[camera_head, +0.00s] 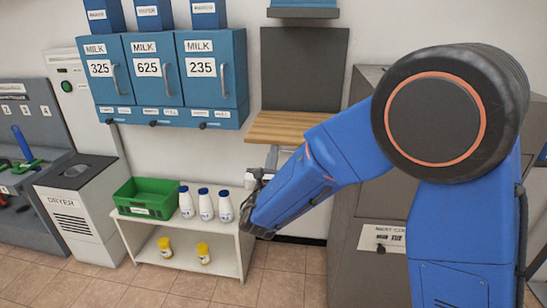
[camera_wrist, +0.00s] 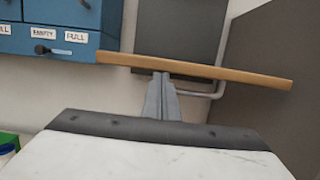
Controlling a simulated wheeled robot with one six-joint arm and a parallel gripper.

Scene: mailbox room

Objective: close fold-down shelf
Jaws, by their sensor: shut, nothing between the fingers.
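The fold-down shelf (camera_head: 275,128) is a light wooden board, lying roughly level and folded down in front of a dark grey wall panel (camera_head: 305,68). In the wrist view the shelf's edge (camera_wrist: 215,72) crosses the upper part of the picture, with a pale bent bracket (camera_wrist: 208,92) below it. My gripper (camera_head: 272,155) is just below the shelf in the head view. In the wrist view the gripper's shut fingers (camera_wrist: 160,76) point up to the board's underside near its middle. I cannot tell whether they touch it. The gripper is empty.
Blue milk lockers (camera_head: 165,70) hang left of the shelf. Below stands a white rack (camera_head: 187,240) with a green crate (camera_head: 147,208), several white bottles (camera_head: 205,206) and two yellow ones. A grey cabinet (camera_head: 350,215) stands at right. Open tiled floor lies in front.

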